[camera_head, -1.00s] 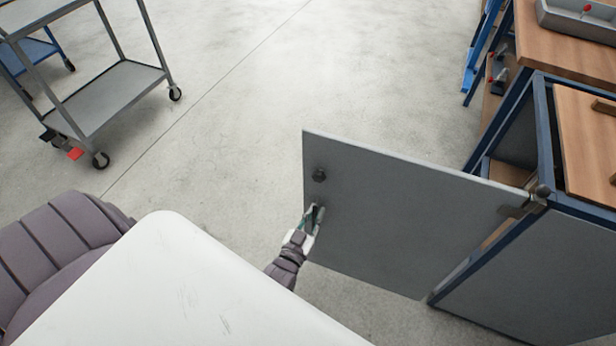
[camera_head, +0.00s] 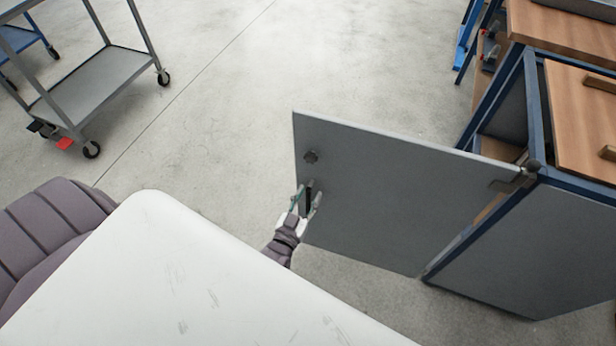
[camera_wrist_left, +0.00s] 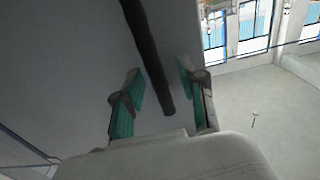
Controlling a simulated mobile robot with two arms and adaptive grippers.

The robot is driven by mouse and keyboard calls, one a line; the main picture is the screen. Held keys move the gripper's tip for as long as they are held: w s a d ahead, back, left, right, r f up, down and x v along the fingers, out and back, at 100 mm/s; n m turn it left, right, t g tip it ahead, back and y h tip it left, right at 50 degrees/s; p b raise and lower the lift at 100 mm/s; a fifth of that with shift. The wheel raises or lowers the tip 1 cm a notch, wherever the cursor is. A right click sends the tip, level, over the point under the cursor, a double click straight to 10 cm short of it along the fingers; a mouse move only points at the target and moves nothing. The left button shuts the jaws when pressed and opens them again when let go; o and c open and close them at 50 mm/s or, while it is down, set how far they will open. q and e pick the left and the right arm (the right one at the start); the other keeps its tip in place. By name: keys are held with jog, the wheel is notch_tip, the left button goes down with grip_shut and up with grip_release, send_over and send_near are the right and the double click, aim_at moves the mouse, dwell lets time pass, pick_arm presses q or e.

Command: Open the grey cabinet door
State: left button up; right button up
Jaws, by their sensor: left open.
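The grey cabinet door (camera_head: 400,195) stands swung wide out from the blue-framed cabinet (camera_head: 535,240), hinged at its right edge. In the left wrist view the dark handle (camera_wrist_left: 150,55) runs down between the two open green-padded fingers (camera_wrist_left: 160,88), with gaps on both sides. My right gripper is not in view.
A grey wheeled cart (camera_head: 95,80) stands at the upper left. A wooden-topped workbench (camera_head: 560,30) is behind the cabinet at the upper right. Open concrete floor (camera_head: 220,120) lies between the cart and the door.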

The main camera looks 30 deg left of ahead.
pick_arm(q)
jog(key=s+d, duration=0.1)
jog(key=s, duration=1)
jog(key=shift+s+d, duration=0.2)
jog(key=shift+s, duration=0.05)
jog(key=s+d+f+m+g+h, duration=0.2)
jog(key=s+f+g, duration=0.3)
jog(key=f, duration=0.5)
jog(key=s+d+f+m+g+h, duration=0.15)
jog(key=s+f+g, duration=0.25)
jog(key=f+g, duration=0.45)
jog(key=s+a+g+y+p, duration=0.1)
jog(key=s+a+g+p, duration=0.2)
jog(key=s+p, duration=1.1)
jog(key=s+r, duration=0.1)
jog(key=s, duration=0.2)
jog(key=shift+s+a, duration=0.2)
jog(key=shift+s, duration=0.2)
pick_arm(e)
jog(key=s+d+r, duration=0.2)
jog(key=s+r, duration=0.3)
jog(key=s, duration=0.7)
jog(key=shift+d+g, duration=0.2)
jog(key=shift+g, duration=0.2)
